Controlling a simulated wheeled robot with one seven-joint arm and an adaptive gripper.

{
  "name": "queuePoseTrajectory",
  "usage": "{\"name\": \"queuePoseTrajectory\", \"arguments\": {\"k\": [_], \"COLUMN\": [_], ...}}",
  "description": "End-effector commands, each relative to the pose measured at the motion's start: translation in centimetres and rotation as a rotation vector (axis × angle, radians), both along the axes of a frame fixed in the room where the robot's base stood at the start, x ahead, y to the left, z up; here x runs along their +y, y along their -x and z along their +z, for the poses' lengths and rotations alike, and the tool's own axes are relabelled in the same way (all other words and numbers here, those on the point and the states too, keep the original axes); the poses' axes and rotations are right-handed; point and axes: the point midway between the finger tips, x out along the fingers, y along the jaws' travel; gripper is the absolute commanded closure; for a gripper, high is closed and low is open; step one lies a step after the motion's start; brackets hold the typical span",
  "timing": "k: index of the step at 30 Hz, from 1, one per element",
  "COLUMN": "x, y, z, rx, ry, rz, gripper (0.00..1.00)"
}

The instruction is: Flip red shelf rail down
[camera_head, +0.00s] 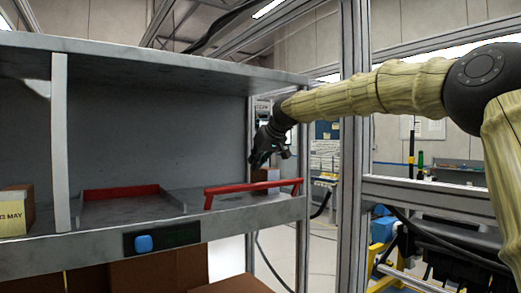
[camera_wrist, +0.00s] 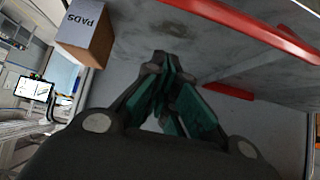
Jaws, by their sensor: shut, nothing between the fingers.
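A red shelf rail (camera_head: 253,187) stands up along the front edge of the grey shelf's right bay. The wrist view shows it as a long red bar (camera_wrist: 245,22) at the upper right. My gripper (camera_head: 262,162) is above and behind this rail, near the right end of the shelf, apart from it. In the wrist view its green-padded fingers (camera_wrist: 172,62) are drawn together with nothing held. A second red rail (camera_head: 120,192) lies low in the bay to the left; a short red piece (camera_wrist: 228,91) in the wrist view may be part of it.
Another box (camera_head: 14,212) is at the far left. A white upright (camera_head: 60,140) and the upper shelf (camera_head: 150,56) bound the bays. A blue button (camera_head: 143,243) is on the front.

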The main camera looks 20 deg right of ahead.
Motion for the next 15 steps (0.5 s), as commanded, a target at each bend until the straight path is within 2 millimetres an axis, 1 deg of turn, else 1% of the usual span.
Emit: {"name": "queuePoseTrajectory", "arguments": {"k": [3,8,15], "x": [0.4,0.8,0.3], "y": [-1.1,-2.4,-0.7], "z": [-0.9,-2.1,-2.9], "rx": [0.002,0.002,0.000], "ry": [-0.001,0.000,0.000], "rz": [0.000,0.001,0.001], "gripper": [1.00,1.00,1.00]}}
